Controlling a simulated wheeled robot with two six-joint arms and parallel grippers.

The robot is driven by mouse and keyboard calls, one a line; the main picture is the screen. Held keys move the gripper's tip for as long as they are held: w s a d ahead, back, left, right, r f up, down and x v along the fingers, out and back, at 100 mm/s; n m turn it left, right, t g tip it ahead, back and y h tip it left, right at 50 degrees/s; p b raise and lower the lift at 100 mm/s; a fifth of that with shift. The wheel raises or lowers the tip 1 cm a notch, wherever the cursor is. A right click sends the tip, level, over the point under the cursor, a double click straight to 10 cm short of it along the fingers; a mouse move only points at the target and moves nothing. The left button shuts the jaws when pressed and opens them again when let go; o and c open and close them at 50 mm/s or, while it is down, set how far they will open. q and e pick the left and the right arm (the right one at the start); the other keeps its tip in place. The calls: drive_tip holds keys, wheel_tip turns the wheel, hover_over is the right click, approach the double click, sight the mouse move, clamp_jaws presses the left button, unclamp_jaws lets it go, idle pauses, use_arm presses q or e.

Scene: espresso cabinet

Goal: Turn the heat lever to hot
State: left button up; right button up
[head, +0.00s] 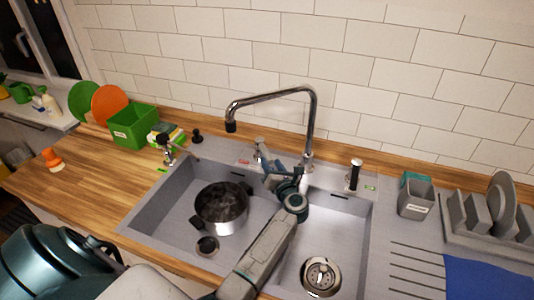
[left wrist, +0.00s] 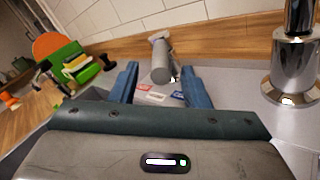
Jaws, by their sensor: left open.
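The heat lever is a grey cylindrical handle on a small base (left wrist: 161,60), on the sink's back ledge beside the tap. It also shows in the head view (head: 260,149), partly behind my left gripper. A red mark (left wrist: 144,87) and a blue mark (left wrist: 156,97) lie on the ledge in front of it. My left gripper (left wrist: 160,84) is open, its blue fingers one on each side of the lever's line. I cannot tell whether they touch it. In the head view the left gripper (head: 273,172) is over the sink's back edge. My right gripper is not in view.
The chrome tap (head: 312,125) rises just right of the lever. A pot (head: 221,207) sits in the left basin. A green bin (head: 132,127) stands at left, a grey cup (head: 416,198) at right.

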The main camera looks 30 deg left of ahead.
sight(266, 154)
use_arm(q)
drive_tip(key=x, duration=0.4)
drive_tip(key=shift+w+a+f+b, duration=0.2)
drive_tip(key=shift+w+a+b, duration=0.1)
drive_tip(key=shift+w+a+r, duration=0.1)
drive_tip(key=shift+w+a, duration=0.3)
drive_tip(key=shift+a, duration=0.2)
drive_tip(key=shift+c, duration=0.4)
clamp_jaws()
